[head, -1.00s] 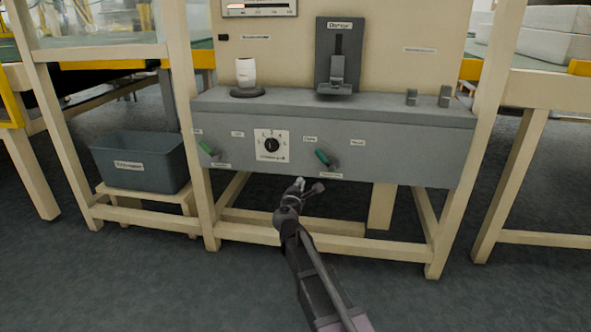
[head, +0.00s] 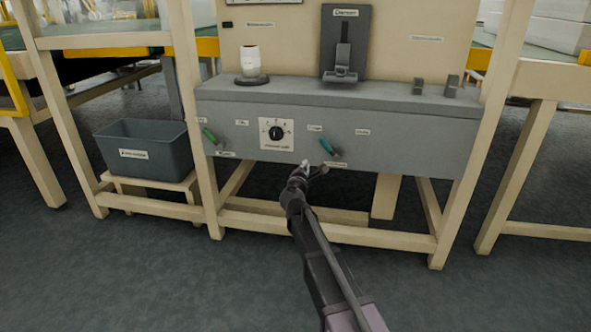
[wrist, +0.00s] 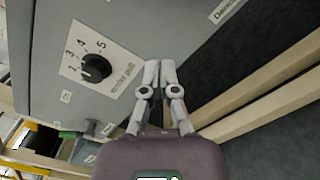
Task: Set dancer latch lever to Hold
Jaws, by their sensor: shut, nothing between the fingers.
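A lever with a green handle (head: 326,146) sits on the right part of the grey panel, its handle tilted up and to the left. The plate below it seems to be the label starting "Dancer" (wrist: 228,10) in the wrist view; the lever itself is out of that view. Small labels stand at its upper left and right (head: 362,132), too small to read surely. My gripper (head: 314,168) is shut and empty, just below and left of this lever, apart from it as far as I can tell. In the wrist view the closed fingertips (wrist: 160,66) are near the panel's lower edge.
A second green lever (head: 210,136) is at the panel's left, with a numbered black dial (head: 276,133) between the levers. A white cup-like part (head: 250,62) stands on the ledge. A grey bin (head: 140,150) sits at the left. Beige frame bars run below the panel.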

